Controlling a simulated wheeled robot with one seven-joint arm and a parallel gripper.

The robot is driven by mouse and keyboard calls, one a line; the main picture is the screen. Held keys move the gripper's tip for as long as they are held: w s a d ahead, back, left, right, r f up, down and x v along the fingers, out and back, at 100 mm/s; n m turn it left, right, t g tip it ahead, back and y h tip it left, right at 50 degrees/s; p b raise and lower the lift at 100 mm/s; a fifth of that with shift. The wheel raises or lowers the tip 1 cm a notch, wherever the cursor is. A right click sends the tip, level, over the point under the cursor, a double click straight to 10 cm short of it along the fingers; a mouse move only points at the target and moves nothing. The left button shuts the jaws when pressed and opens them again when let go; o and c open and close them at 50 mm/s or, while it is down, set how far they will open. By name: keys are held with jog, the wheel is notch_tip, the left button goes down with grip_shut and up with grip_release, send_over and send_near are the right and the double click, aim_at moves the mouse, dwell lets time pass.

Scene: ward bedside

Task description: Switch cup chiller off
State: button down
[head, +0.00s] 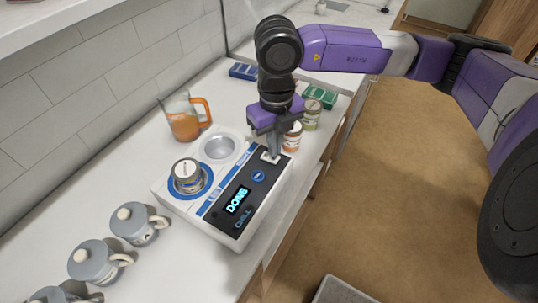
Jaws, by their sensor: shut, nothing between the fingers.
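The cup chiller (228,241) is a white box with a black front panel on the counter. Its lit display (238,200) reads "DONE" in blue, with "CHILL" lettered beside it. A round blue button (258,177) sits on the panel, and a small pale switch area (270,157) lies at its far end. My gripper (273,153) is shut and empty, pointing down at that far end. Its tips hide part of the switch; I cannot tell whether they touch it. A lidded can (187,172) stands on the blue-ringed well; the other round well (219,147) is empty.
A glass jug of orange drink (184,118) stands behind the chiller. Jars (292,137) stand close beside my gripper. Grey lidded mugs (139,224) line the near left counter. A blue box (243,71) and a green box (320,96) lie farther back.

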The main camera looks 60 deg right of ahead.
jog(key=shift+f+b, duration=1.05)
jog(key=shift+b, duration=0.15)
dwell(0.6)
jog(key=shift+r+p, duration=1.25)
jog(key=shift+r, duration=2.3)
